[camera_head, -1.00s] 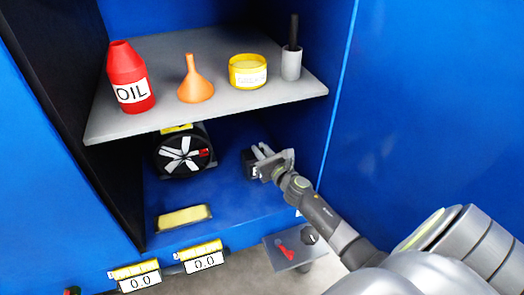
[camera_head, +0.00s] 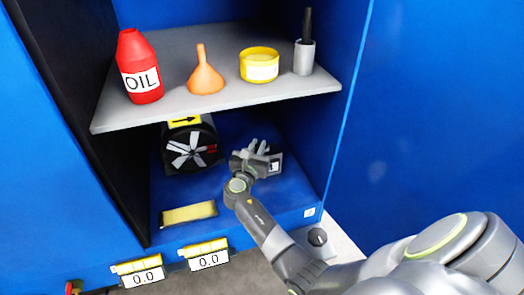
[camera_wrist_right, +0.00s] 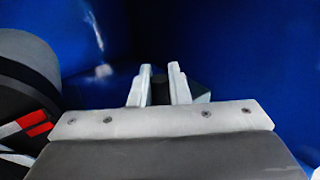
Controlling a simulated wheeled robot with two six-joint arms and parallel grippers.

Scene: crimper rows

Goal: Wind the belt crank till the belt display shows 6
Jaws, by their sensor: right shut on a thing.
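My right gripper (camera_head: 262,148) is inside the lower compartment, beside a small black box with a white label (camera_head: 275,166). In the right wrist view its two pale fingers (camera_wrist_right: 161,84) are closed on a dark upright piece (camera_wrist_right: 161,92), which looks like the belt crank's grip. The rest of the crank is hidden. Two displays hang on the front edge, a left one (camera_head: 142,279) and a right one (camera_head: 208,262). Both read 0.0. Their yellow labels are too small to read. A black wheel with white spokes and one red mark (camera_head: 190,149) stands left of the gripper. My left gripper is not visible.
The grey shelf (camera_head: 120,121) above holds a red oil bottle (camera_head: 139,65), an orange funnel (camera_head: 205,75), a yellow tin (camera_head: 259,64) and a grey holder (camera_head: 304,58). A yellow block (camera_head: 188,213) lies on the compartment floor. A black knob (camera_head: 317,237) shows beside my right arm.

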